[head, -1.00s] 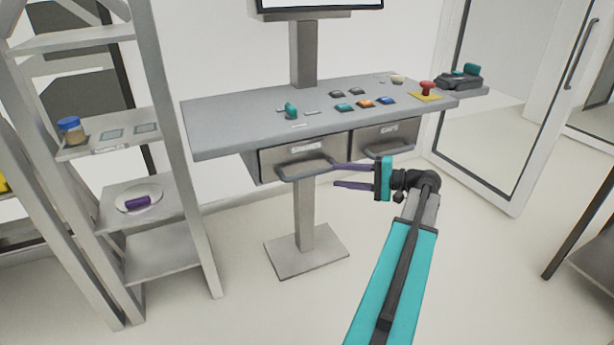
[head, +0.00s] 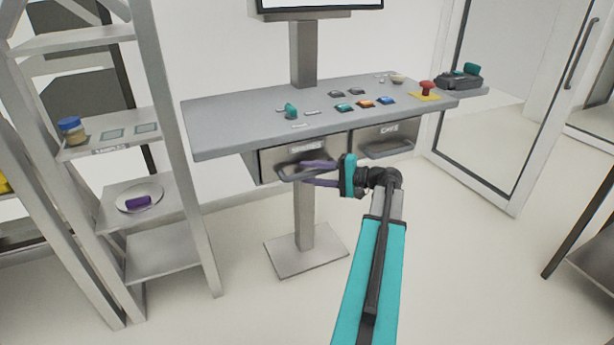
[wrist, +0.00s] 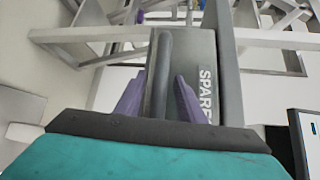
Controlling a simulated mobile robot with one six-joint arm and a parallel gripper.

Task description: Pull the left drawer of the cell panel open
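The left drawer (head: 270,163) sits under the grey panel top and looks shut. Its face carries a label that reads "SPARE" and is partly cut off in the wrist view, where the drawer front (wrist: 204,75) also shows. Its grey bar handle (wrist: 161,70) lies between my two purple fingers in the wrist view. My gripper (head: 306,173) has a teal body and is at the handle, coming from the right in the head view. The fingers are open, with a visible gap to the handle. They hide part of the handle in the head view.
The right drawer (head: 385,140), labelled "CAPS", is beside it, shut. Buttons and a red emergency knob (head: 427,87) are on the panel top (head: 230,115). A shelf rack (head: 180,140) stands at left, a glass door at right. The floor in front is clear.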

